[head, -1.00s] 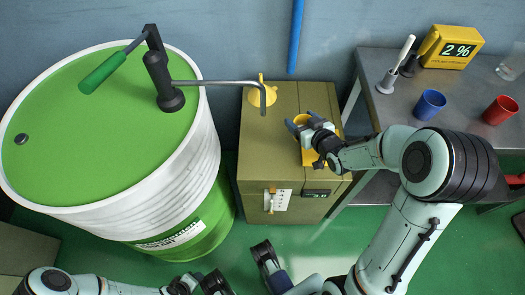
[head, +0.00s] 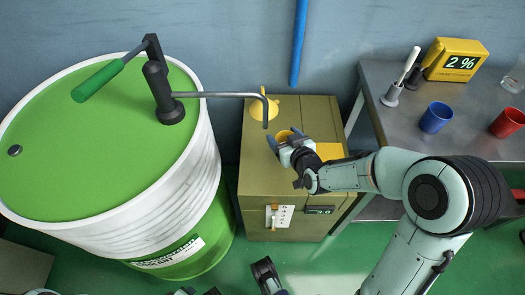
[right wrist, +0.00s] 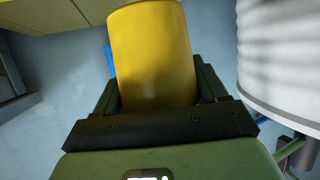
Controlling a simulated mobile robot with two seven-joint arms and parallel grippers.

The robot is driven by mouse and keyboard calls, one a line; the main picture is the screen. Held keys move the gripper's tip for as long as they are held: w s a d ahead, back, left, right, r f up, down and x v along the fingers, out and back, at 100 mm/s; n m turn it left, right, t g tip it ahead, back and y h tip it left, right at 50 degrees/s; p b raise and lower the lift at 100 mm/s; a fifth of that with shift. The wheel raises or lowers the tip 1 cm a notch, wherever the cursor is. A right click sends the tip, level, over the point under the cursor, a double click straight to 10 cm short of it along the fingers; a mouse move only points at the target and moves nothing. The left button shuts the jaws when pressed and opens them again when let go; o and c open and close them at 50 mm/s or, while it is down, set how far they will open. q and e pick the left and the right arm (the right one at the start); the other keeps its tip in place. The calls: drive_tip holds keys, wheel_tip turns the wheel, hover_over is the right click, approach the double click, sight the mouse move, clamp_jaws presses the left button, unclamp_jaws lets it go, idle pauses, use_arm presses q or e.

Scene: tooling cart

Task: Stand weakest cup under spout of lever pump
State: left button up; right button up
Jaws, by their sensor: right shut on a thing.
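My right gripper (head: 284,146) is shut on a yellow cup (head: 284,135), which it partly hides. The cup fills the space between the fingers in the right wrist view (right wrist: 153,58). The lever pump (head: 158,90) stands on the green-topped drum, with a green-handled lever. Its grey spout (head: 225,95) reaches right over the cabinet and bends down. The cup is just right of and nearer than the spout's tip; its exact height above the cabinet is unclear. A blue cup (head: 436,117) and a red cup (head: 507,122) stand on the metal table. My left gripper barely shows at the bottom edge.
The olive cabinet (head: 255,170) has a yellow funnel-like piece (head: 262,107) behind the spout tip and a yellow patch (head: 330,151) by my right wrist. The drum (head: 170,215) bounds the left.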

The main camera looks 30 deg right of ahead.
drive_tip(key=w+a+f+b, duration=0.1)
drive_tip(key=f, duration=0.1)
drive_tip(key=w+a+f+b, duration=0.1)
drive_tip(key=a+f, duration=0.1)
drive_tip(key=w+a+f, duration=0.1)
drive_tip(key=a+f, duration=0.1)
drive_tip(key=f, duration=0.1)
drive_tip(key=shift+w+a+f+b, duration=0.1)
drive_tip(key=shift+w+a+b, duration=0.05)
drive_tip(key=shift+b, duration=0.25)
use_arm(q)
drive_tip(key=shift+g, duration=0.6)
drive_tip(key=s+f, duration=0.2)
drive_tip(key=f, duration=0.1)
drive_tip(key=s+a+f, duration=0.1)
drive_tip(key=shift+a+f, duration=0.1)
drive_tip(key=shift+f, duration=0.2)
drive_tip(key=shift+s, duration=0.1)
use_arm(e)
drive_tip(key=o, duration=1.1)
use_arm(q)
drive_tip(key=shift+s+f, duration=0.2)
drive_tip(key=shift+s, duration=0.05)
use_arm(e)
drive_tip(key=shift+o, duration=0.2)
